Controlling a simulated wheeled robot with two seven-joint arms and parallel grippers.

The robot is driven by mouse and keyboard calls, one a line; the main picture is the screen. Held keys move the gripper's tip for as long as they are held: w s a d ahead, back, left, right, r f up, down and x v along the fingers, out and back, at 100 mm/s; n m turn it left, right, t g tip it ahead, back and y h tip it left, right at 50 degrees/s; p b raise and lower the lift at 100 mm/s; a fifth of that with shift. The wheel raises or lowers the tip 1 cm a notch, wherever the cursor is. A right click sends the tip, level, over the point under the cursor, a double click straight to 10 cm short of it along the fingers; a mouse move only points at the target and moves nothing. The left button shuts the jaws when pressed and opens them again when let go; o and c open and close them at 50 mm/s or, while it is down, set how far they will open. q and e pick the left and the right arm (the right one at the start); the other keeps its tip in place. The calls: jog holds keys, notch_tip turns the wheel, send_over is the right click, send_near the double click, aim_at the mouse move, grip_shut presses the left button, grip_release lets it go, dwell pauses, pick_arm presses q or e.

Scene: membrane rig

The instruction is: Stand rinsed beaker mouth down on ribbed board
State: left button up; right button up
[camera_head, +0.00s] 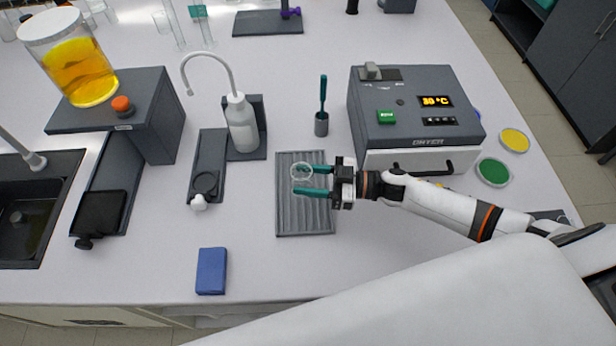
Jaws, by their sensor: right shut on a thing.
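The beaker (301,171) is small and clear, and mostly its pale round outline shows. It is at the fingertips of my right gripper (297,180), over the upper part of the board. The teal fingers stand apart, shut on the beaker. I cannot tell which end of the beaker is up or whether it touches the board. The ribbed board (300,222) is a grey rectangle with grooves, flat on the table. My left gripper is not in view.
A grey heater box (412,110) stands right of the board, with a teal-handled tool in a small holder (321,124) behind. A wash bottle (240,125) stands at the back left. A blue block (211,271) lies at the front left. A sink (30,215) is far left.

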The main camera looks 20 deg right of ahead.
jog(key=b, duration=0.4)
send_over(308, 203)
notch_tip(308, 203, down, 4)
jog(key=shift+f, duration=0.15)
jog(key=shift+w+f+b, duration=0.1)
jog(key=shift+f+b, duration=0.3)
jog(key=shift+f, duration=0.45)
jog(key=shift+f+b, duration=0.3)
jog(key=shift+f, duration=0.15)
jog(key=o, duration=1.1)
